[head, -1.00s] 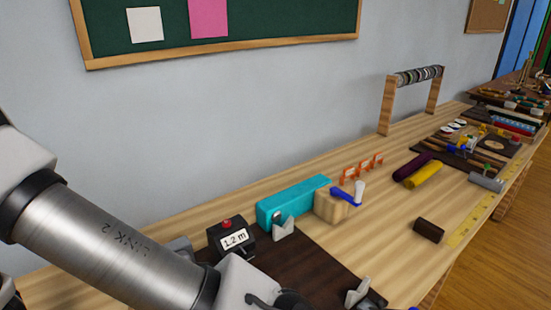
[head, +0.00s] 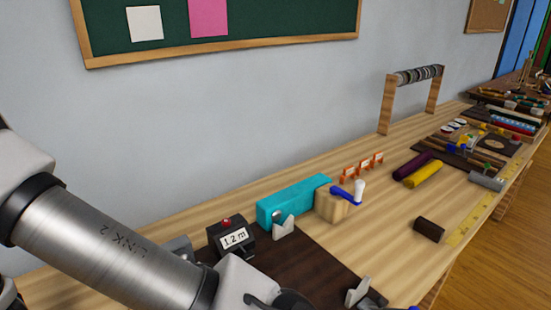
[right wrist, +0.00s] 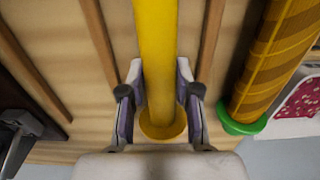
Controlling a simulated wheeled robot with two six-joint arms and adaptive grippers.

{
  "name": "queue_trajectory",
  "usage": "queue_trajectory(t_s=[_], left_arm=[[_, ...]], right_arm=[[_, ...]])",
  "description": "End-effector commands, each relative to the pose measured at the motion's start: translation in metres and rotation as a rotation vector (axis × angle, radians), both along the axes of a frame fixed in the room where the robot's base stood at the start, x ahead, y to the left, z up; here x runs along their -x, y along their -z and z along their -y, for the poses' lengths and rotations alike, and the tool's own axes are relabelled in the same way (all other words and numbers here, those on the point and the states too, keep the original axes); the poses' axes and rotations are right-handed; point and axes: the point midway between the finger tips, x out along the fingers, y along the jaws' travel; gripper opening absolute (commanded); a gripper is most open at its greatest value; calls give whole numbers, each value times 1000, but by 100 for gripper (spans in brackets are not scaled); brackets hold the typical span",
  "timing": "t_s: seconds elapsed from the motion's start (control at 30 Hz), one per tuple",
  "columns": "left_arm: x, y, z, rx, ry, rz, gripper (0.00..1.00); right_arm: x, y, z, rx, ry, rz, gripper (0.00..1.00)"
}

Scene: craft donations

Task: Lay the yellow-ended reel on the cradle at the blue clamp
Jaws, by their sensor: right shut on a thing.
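In the right wrist view my right gripper (right wrist: 160,105) is shut on the yellow-ended reel (right wrist: 157,40), a smooth yellow roll. Its yellow end disc (right wrist: 163,131) shows just below the fingers; its other end is out of frame. In the head view two grey notched supports, one nearer (head: 357,291) and one farther (head: 284,228), stand on a dark brown board (head: 300,260) and look like the cradle; nothing lies across them. A blue lever with a white knob (head: 346,195), on a wooden block, looks like the blue clamp.
A teal bar (head: 294,201) and a black counter reading 1.2 m (head: 231,238) border the board. A patterned reel with a green end (right wrist: 239,125) lies beside the held one.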

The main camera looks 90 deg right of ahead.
Motion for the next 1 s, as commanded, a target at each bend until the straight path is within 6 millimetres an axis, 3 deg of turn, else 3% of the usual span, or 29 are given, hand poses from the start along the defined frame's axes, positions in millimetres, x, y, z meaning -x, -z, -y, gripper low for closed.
queue_trajectory(t_s=[0.8,1.0], left_arm=[[0,-69,0,0,0,0,0],[0,-74,0,0,0,0,0]], right_arm=[[0,-73,0,0,0,1,0],[0,-79,0,-1,0,1,0]])
